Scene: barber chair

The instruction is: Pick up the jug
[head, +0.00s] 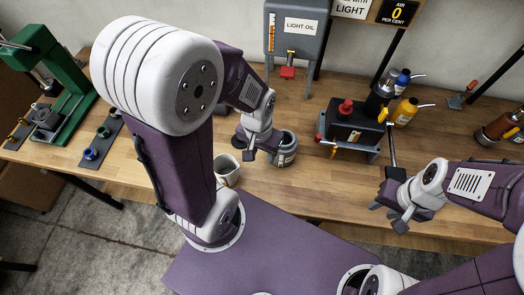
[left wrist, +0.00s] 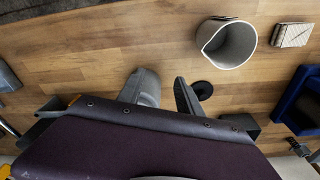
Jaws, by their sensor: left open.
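The jug (head: 227,171) is a small whitish vessel with an open top, standing on the wooden bench (head: 300,190) near its front edge. In the left wrist view the jug (left wrist: 228,42) stands at upper right, its pointed lip toward the left. My left gripper (head: 258,150) is open over the bench, to the right of the jug and apart from it in the head view. My right gripper (head: 392,212) looks open and empty at the bench's front edge.
A grey can (head: 286,150) stands close to the right of my left gripper. A dark round piece (left wrist: 203,90) lies by a finger. A black machine with a red knob (head: 347,106) stands behind. A green press (head: 55,80) is at left.

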